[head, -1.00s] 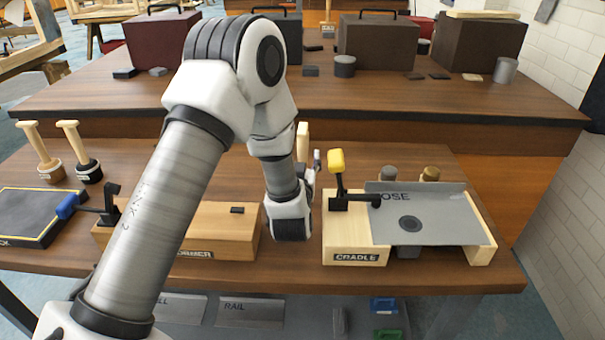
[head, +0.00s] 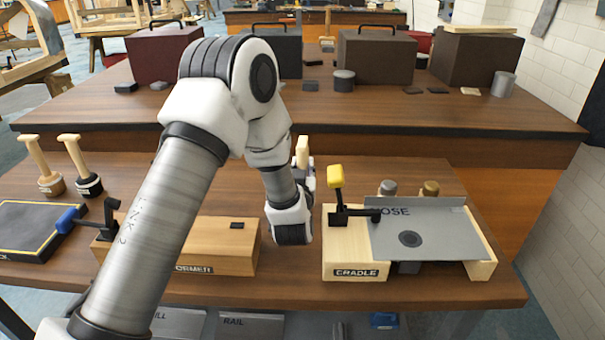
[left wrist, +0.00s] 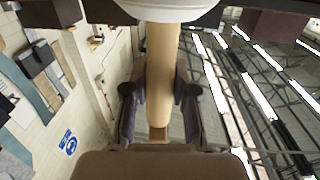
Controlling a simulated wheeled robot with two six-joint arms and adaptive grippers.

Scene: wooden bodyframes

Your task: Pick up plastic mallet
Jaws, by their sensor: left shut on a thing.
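My left gripper (head: 304,172) is above the bench, left of the cradle, and mostly hidden behind my wrist in the head view. It is shut on the wooden handle of the plastic mallet (head: 302,148), whose upper end shows above the fingers. In the left wrist view the fingers (left wrist: 160,95) close on both sides of the pale handle (left wrist: 161,65). A white rounded mallet head (left wrist: 165,9) shows at the top edge, partly cut off. My right gripper is not in view.
The wooden cradle (head: 342,258) with a grey sheet (head: 445,235) and yellow-handled clamp (head: 335,177) stands to the right. A wooden former (head: 225,250) is on the left. Two other mallets (head: 40,160) (head: 78,160) stand at the far left. Cases (head: 376,58) line the rear bench.

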